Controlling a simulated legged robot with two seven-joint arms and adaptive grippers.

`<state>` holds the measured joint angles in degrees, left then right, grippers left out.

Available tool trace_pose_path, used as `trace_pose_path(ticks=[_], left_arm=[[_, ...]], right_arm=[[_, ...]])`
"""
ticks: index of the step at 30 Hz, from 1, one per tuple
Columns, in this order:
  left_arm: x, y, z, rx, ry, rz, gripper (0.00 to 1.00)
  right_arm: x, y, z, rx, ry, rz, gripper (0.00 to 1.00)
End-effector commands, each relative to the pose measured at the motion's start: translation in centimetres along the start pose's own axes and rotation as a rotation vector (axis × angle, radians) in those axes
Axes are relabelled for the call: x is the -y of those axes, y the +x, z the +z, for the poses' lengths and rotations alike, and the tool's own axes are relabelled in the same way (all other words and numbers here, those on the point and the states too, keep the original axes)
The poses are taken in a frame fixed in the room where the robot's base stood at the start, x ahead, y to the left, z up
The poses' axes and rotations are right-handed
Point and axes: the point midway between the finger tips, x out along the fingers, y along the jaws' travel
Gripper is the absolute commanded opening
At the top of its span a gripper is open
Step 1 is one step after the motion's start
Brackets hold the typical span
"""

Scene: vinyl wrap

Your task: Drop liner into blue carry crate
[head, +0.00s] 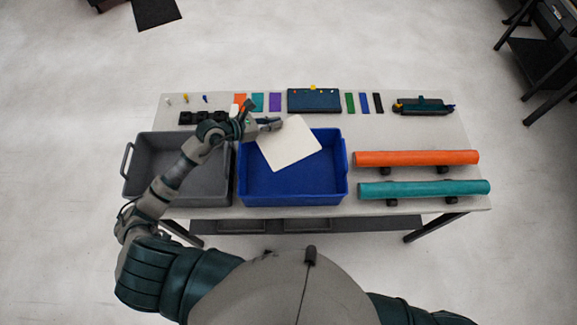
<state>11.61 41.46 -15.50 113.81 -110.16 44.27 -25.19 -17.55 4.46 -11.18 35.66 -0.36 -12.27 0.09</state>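The liner (291,145) is a flat cream-white sheet, held tilted over the back left part of the blue carry crate (292,204). The crate is open-topped and stands at the front middle of the table; the part of its inside that shows looks empty. My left gripper (272,124) is at the liner's upper left edge and appears shut on it. The sheet hides part of the crate's back rim. My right gripper is not in view; only part of my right arm shows at the lower right.
A grey crate (137,190) stands left of the blue one on the table (420,127). An orange roll (416,158) and a teal roll (424,188) lie on supports to the right. Coloured swatches, a dark blue case (314,101) and a tool (422,106) line the back.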

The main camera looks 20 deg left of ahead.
Motion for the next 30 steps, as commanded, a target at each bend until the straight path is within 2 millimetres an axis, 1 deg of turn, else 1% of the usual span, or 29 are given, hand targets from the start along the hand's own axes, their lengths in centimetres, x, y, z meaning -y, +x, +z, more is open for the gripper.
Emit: trace_pose_path(ticks=[1,6,12,15,22,24,26,30], left_arm=[[0.0,0.5,-0.7,-0.001,-0.002,-0.001,0.00],[-0.1,1.6,-2.7,-0.003,-0.003,-0.001,0.00],[0.0,2.4,-4.7,-0.003,-0.002,-0.001,0.00],[-0.1,2.4,-5.0,-0.002,-0.002,-0.001,0.00],[-0.2,2.3,-4.9,-0.001,-0.002,0.000,0.00],[-0.2,2.3,-4.9,-0.001,-0.002,0.000,0.20],[-0.2,2.4,-4.9,-0.001,-0.002,-0.001,0.35],[-0.2,2.3,-4.9,-0.001,-0.002,-0.001,0.35]], right_arm=[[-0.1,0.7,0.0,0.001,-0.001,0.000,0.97],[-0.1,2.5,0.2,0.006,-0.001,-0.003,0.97],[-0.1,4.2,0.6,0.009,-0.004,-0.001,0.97],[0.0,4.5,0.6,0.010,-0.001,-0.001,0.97],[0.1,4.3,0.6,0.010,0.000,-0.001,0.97],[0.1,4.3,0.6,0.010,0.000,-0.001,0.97],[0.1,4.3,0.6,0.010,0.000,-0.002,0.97],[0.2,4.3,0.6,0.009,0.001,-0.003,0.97]])
